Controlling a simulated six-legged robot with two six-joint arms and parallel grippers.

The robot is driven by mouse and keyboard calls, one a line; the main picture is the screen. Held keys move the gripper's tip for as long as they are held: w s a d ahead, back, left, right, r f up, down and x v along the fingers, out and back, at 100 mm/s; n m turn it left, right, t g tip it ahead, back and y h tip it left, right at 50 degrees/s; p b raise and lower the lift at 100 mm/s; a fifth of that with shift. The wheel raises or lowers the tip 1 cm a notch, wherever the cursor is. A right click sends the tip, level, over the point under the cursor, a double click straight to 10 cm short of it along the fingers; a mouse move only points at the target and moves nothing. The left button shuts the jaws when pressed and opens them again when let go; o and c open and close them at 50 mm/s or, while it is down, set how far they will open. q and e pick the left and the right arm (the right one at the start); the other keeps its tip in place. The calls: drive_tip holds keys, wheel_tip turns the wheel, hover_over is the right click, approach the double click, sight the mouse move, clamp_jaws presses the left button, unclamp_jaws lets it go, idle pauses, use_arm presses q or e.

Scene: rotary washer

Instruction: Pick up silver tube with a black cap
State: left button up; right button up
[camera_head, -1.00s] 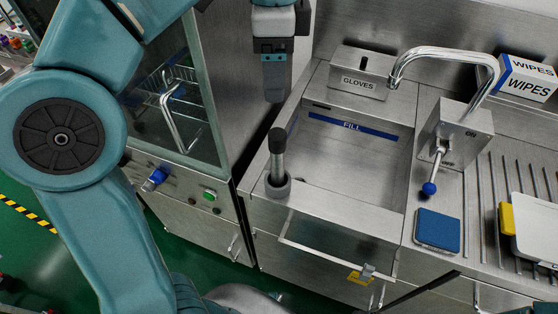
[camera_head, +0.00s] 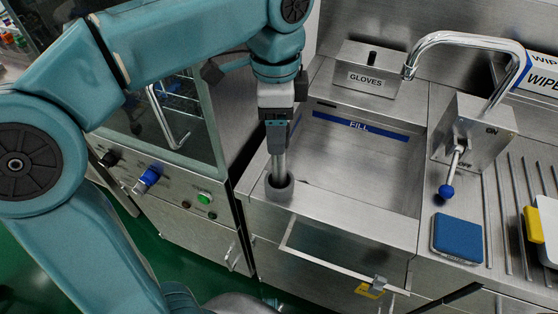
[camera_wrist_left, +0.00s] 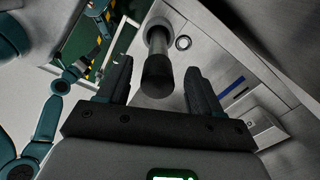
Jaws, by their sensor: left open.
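The silver tube (camera_head: 279,163) stands upright in a dark round holder (camera_head: 279,188) at the left corner of the sink. My left gripper (camera_head: 278,146) is directly over the tube and hides its black cap in the head view. In the left wrist view, the black cap (camera_wrist_left: 157,76) and the silver shaft (camera_wrist_left: 156,42) lie between the two open fingers of my left gripper (camera_wrist_left: 158,72). A gap shows on both sides of the cap.
A glass-fronted washer cabinet (camera_head: 172,110) stands to the left. The sink basin (camera_head: 345,172) is empty. A GLOVES box (camera_head: 366,76), a curved faucet (camera_head: 465,38) and a blue sponge (camera_head: 457,237) are to the right.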

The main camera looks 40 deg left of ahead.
sight(279, 162)
use_arm(q)
wheel_tip(279, 162, down, 3)
drive_tip(key=shift+d+f+b, duration=0.15)
drive_tip(key=shift+f+b, duration=0.05)
drive_tip(key=shift+b, duration=0.15)
drive_tip(key=shift+f, duration=0.35)
clamp_jaws()
drive_tip(key=shift+r, duration=0.1)
